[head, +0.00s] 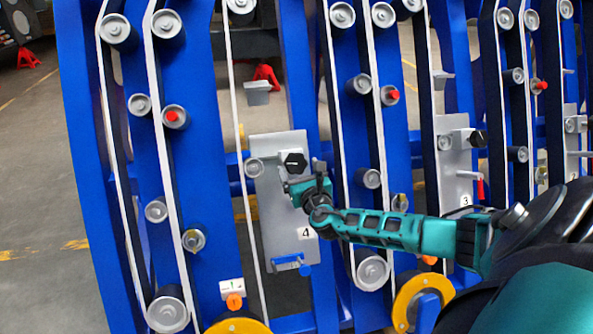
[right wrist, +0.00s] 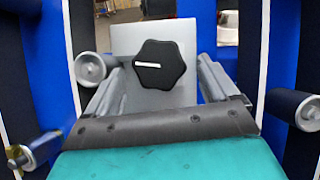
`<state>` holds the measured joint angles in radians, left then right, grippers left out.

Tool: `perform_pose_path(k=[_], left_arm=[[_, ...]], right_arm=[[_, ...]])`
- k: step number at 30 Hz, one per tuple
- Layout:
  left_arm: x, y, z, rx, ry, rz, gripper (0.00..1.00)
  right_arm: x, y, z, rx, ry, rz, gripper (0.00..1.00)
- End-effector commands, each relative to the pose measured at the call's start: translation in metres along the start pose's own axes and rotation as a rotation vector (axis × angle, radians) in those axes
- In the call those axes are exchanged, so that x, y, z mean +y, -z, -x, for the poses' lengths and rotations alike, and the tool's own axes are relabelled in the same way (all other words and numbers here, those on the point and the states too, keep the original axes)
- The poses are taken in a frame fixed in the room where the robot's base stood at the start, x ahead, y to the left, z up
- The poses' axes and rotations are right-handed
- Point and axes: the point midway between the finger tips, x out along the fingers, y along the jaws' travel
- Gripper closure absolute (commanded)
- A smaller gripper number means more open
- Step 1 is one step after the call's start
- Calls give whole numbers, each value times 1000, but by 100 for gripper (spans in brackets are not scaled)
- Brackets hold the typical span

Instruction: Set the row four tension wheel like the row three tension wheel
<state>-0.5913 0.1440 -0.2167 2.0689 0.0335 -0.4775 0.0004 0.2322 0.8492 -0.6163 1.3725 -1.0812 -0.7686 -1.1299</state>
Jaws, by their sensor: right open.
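The row four tension wheel is a black six-sided knob (head: 293,161) on a grey plate (head: 276,222) marked 4. In the right wrist view the knob (right wrist: 160,66) faces me, with its white mark running from the centre to the left. My right gripper (head: 303,180) is open just in front of it. Its fingers (right wrist: 158,88) stand left and right of the knob, apart from it. The row three tension wheel (head: 478,138) is a black knob on a grey plate (head: 456,178) marked 3; its mark is too small to read. My left gripper is not in view.
Blue uprights carry white-edged belts and several grey rollers (head: 143,105) close on both sides. A blue handle (head: 291,264) sits low on the row four plate. Yellow-rimmed wheels (head: 404,302) stand below. Open floor (head: 38,190) lies at the left.

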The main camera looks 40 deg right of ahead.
Motion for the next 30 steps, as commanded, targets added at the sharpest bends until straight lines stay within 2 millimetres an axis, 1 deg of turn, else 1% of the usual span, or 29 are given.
perform_pose_path(k=[1,6,10,17,30], left_arm=[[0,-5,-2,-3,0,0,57],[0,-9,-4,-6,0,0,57],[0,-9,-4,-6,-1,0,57],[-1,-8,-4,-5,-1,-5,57],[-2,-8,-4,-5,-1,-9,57]], right_arm=[[0,2,-8,-2,2,0,13],[0,1,-22,-1,0,-1,13],[0,0,-26,0,0,-1,13],[0,0,-26,0,-1,-1,13],[0,0,-26,0,0,-1,54]])
